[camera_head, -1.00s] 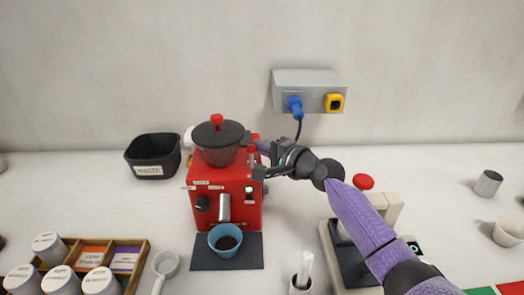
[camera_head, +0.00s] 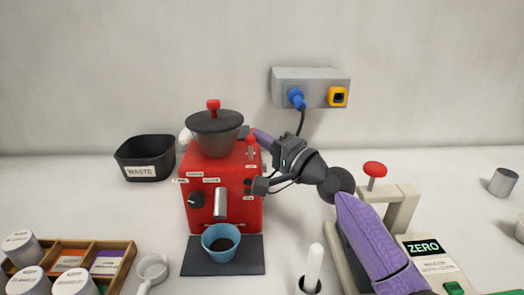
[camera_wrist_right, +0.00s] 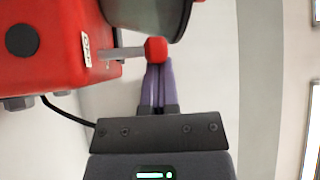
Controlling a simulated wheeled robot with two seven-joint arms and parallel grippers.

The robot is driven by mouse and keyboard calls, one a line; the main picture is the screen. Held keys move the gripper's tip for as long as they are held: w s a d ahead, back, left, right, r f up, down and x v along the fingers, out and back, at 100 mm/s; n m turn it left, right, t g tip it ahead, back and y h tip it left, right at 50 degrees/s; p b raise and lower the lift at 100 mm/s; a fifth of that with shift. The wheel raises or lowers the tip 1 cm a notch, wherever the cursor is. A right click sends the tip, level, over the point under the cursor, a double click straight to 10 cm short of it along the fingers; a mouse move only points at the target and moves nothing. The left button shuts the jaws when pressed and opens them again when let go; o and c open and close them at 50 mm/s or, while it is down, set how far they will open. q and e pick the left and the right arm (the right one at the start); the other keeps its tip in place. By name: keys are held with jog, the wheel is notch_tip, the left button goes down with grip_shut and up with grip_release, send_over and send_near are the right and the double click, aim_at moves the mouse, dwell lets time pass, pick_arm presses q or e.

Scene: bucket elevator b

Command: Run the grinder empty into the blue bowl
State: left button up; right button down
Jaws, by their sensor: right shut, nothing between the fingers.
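The red grinder (camera_head: 228,205) stands on the table with a dark lidded hopper (camera_head: 214,135) on top and a silver spout (camera_head: 220,205) in front. The blue bowl (camera_head: 221,245) sits on a dark mat under the spout and holds something dark. A red-knobbed lever (camera_head: 251,142) is at the grinder's upper right; it also shows in the right wrist view (camera_wrist_right: 155,50). My right gripper (camera_head: 260,137) is shut and empty, its purple fingers beside or behind the knob; touching is unclear. In the wrist view the fingertips (camera_wrist_right: 158,68) lie just by the knob. My left gripper is out of view.
A black waste bin (camera_head: 146,158) stands left of the grinder. A scale (camera_head: 430,250) is at the right, near my right arm. A wooden tray of jars (camera_head: 120,262) and a white scoop (camera_head: 152,268) are at front left. A wall outlet box (camera_head: 310,87) hangs behind.

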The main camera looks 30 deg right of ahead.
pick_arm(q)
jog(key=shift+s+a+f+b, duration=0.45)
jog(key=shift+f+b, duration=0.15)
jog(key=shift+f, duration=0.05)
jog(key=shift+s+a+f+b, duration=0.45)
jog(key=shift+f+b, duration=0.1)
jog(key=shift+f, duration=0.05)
pick_arm(e)
jog(key=v, duration=1)
jog(key=shift+s, duration=0.15)
jog(key=shift+a+f, duration=0.1)
